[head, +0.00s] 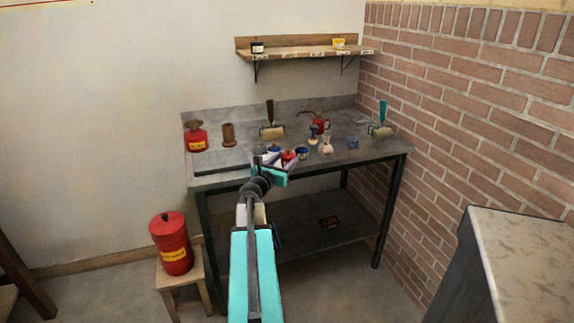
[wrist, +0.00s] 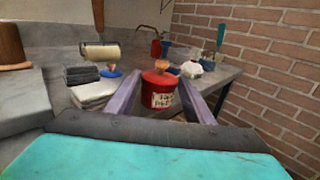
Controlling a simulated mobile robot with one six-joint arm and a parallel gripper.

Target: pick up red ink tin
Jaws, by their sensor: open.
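The red ink tin (wrist: 160,88) has a red lid, a pale label with dark marks and a tan knob-like thing at its top. In the wrist view it appears between the two fingers of my gripper (wrist: 162,100). My gripper is open, with one finger to each side of the tin; I cannot tell whether either touches it. In the head view the red ink tin (head: 288,155) shows small near the front of the workbench (head: 230,172), just by my gripper (head: 277,163), whose fingers partly hide what is around it.
Folded cloths (wrist: 92,94) and a roller (wrist: 100,50) are to the left in the wrist view. A red safety can (head: 196,138) is at the bench's left. The brick wall (head: 470,90) bounds the right.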

